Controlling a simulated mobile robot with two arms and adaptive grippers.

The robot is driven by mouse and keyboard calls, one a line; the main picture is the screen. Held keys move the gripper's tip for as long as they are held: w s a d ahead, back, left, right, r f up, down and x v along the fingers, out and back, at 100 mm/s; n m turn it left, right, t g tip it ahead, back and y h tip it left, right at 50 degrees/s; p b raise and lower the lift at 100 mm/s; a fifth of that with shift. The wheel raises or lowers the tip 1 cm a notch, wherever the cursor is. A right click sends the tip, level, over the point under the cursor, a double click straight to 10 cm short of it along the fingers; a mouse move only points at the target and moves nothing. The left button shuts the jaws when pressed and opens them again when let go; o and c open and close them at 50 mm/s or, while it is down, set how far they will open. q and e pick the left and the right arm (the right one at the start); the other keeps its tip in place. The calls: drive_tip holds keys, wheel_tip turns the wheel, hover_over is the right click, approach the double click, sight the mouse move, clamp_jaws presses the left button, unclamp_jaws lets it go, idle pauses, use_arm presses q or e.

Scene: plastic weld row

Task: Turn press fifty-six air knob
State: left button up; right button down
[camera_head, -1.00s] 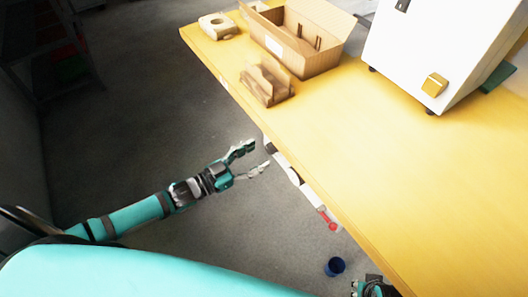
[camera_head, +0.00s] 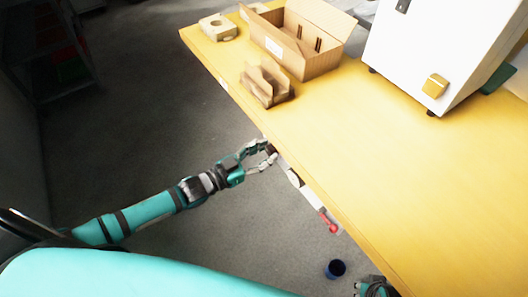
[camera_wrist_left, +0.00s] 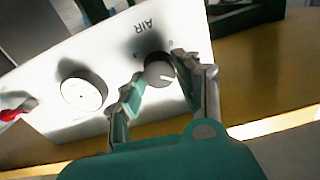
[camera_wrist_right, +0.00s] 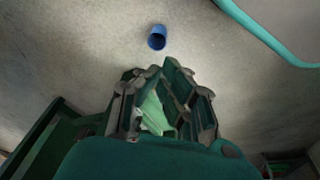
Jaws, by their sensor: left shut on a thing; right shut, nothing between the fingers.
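The air knob (camera_wrist_left: 158,72) is a round grey knob with a white pointer line, on a white panel (camera_wrist_left: 60,60) marked AIR. In the left wrist view my left gripper (camera_wrist_left: 156,78) has one finger on each side of the knob and is shut on it. In the head view my left gripper (camera_head: 272,157) is at the front edge of the yellow table, and the knob cannot be made out there. My right gripper (camera_head: 372,288) is low at the bottom of the head view. In the right wrist view its fingers (camera_wrist_right: 165,85) are shut and empty.
Another round white knob or dial (camera_wrist_left: 84,92) and a red part (camera_wrist_left: 12,113) are on the same panel. On the table (camera_head: 400,170) stand a cardboard box (camera_head: 312,62), a brown holder (camera_head: 266,84) and a white machine (camera_head: 425,50). A blue cup (camera_head: 335,268) is on the floor.

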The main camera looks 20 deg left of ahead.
use_arm(q)
drive_tip(key=shift+c, duration=0.2)
drive_tip(key=shift+m, duration=0.3)
drive_tip(key=m+p, duration=0.2)
drive_tip(key=m, duration=0.8)
drive_tip(key=shift+s+d+f+m, duration=0.1)
drive_tip(key=shift+m, duration=0.2)
drive_tip(key=m, duration=0.2)
drive_tip(key=shift+m, duration=1.1)
use_arm(e)
wheel_tip(320, 180, down, 7)
drive_tip(key=s, duration=0.1)
drive_tip(key=shift+s, duration=0.25)
use_arm(q)
drive_tip(key=shift+f, duration=0.1)
use_arm(e)
drive_tip(key=shift+r, duration=0.15)
